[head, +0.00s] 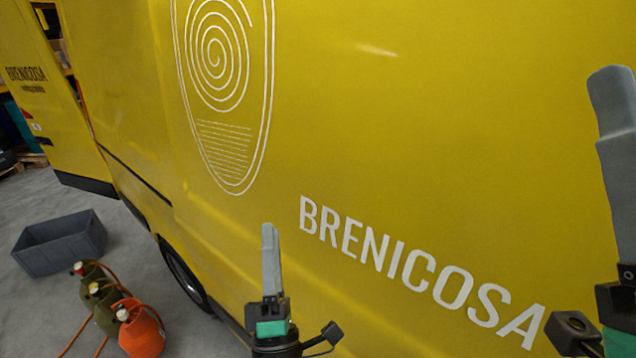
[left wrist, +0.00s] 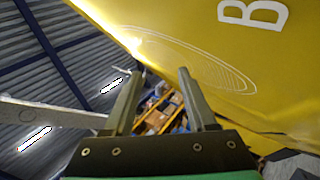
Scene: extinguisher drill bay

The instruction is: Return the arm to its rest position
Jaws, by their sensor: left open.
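My left gripper (head: 269,240) stands upright at the bottom middle of the head view, in front of the yellow van's side. In the left wrist view its two fingers (left wrist: 160,76) are apart with nothing between them, pointing towards the van and shelving. My right gripper (head: 612,90) rises along the right edge of the head view, also before the van. Its fingers overlap in the picture, so I cannot tell how far apart they are. No object shows in it.
The yellow van (head: 420,120) fills most of the head view, close behind my grippers. A grey crate (head: 60,245) stands on the floor at left. Two green canisters (head: 103,308) and an orange one (head: 142,335) with hoses stand near it. Bare floor shows around them.

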